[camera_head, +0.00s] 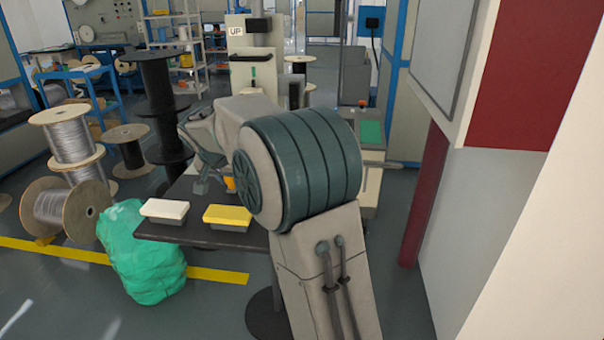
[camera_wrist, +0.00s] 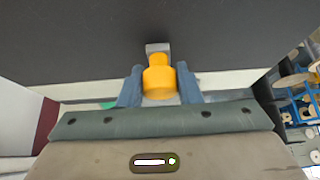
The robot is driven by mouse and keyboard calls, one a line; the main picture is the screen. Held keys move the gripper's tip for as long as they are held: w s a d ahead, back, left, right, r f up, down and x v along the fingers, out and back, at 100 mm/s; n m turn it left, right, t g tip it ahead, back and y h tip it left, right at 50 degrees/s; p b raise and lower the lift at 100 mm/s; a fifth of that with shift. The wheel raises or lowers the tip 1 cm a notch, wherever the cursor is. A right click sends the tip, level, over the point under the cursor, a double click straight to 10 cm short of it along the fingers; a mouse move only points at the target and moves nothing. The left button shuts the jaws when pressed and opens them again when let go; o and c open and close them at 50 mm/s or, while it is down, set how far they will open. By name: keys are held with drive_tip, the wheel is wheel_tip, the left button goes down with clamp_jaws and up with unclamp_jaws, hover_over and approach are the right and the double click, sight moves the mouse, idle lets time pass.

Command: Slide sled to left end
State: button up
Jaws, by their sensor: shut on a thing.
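In the wrist view an orange, stepped round piece (camera_wrist: 158,80) sits between the two blue-grey fingers of my gripper (camera_wrist: 158,90). The fingers are shut on it. A small grey block (camera_wrist: 157,47) shows just beyond the orange piece, against a dark flat surface (camera_wrist: 80,35). The orange piece looks like the sled's knob, but I cannot make out the sled's body or a rail. In the head view a bit of orange (camera_head: 229,184) shows at the dark table, beside my arm. My arm hides much of that area.
A white-topped box (camera_head: 164,210) and a yellow-topped box (camera_head: 227,216) stand on the dark table (camera_head: 190,236) near its front edge. A green bag (camera_head: 146,255) lies on the floor to the left. Cable spools (camera_head: 66,205) stand further left. A wall panel is close on the right.

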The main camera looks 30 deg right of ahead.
drive_tip(key=shift+w+a+p, duration=0.15)
drive_tip(key=shift+w+a, duration=0.45)
drive_tip(key=shift+a, duration=0.25)
drive_tip(key=shift+w+a+p, duration=0.15)
drive_tip(key=shift+w+a, duration=0.4)
drive_tip(key=shift+a, duration=0.4)
drive_tip(key=shift+w+a+p, duration=0.3)
drive_tip(key=shift+w+a, duration=0.25)
drive_tip(key=shift+a, duration=0.25)
drive_tip(key=shift+w+a+p, duration=0.35)
drive_tip(key=shift+w+a, duration=0.25)
drive_tip(key=shift+a, duration=0.2)
drive_tip(key=shift+w+a+p, duration=0.3)
drive_tip(key=shift+w+a, duration=0.25)
drive_tip(key=shift+a, duration=0.25)
drive_tip(key=o, duration=0.8)
wheel_tip(320, 180, up, 8)
drive_tip(key=p, duration=0.5)
drive_tip(key=shift+p, duration=0.3)
